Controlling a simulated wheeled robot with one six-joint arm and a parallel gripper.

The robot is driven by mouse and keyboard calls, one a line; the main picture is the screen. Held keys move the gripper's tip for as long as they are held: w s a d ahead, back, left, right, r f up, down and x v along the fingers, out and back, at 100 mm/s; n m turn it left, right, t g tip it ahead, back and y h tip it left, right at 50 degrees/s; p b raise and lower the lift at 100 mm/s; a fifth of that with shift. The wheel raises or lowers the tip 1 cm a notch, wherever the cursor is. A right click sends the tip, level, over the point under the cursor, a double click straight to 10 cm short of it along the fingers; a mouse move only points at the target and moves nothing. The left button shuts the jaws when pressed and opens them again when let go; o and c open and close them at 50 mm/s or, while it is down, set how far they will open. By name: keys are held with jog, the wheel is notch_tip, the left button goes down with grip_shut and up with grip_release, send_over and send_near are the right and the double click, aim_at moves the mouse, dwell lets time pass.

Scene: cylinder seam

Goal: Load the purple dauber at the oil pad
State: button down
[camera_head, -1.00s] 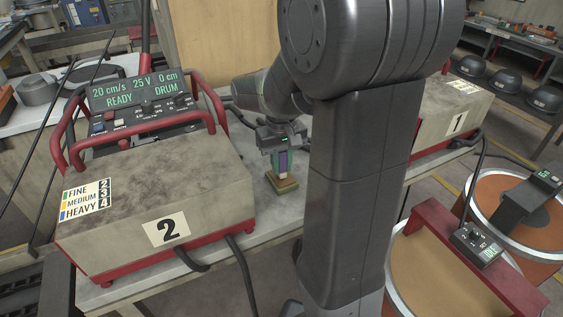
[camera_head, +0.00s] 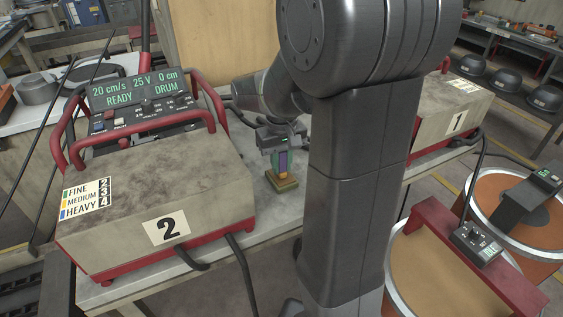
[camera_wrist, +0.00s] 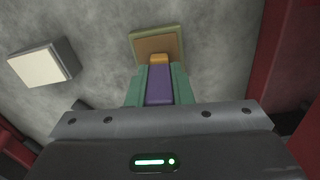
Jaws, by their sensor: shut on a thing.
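The purple dauber (camera_head: 283,162) is upright between the green fingers of my gripper (camera_head: 281,158), which is shut on it. In the wrist view the dauber (camera_wrist: 159,86) points away from my gripper (camera_wrist: 158,85) and ends in an orange tip. The oil pad (camera_head: 284,185) is a brown pad in an olive-green square frame on the bench, and it also shows in the wrist view (camera_wrist: 161,43). The dauber's tip overlaps the pad in both views; I cannot tell whether it touches.
Machine 2 (camera_head: 160,190) stands left of the pad, and machine 1 (camera_head: 445,110) is to the right behind my arm. A cream-topped grey block (camera_wrist: 42,65) lies left of the pad in the wrist view. Two drums (camera_head: 440,280) (camera_head: 515,215) stand at lower right.

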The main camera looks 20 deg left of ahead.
jog(key=shift+f, duration=0.1)
dwell(0.3)
jog(key=shift+r+p, duration=3)
jog(key=shift+r, duration=0.55)
jog(key=shift+r, duration=0.1)
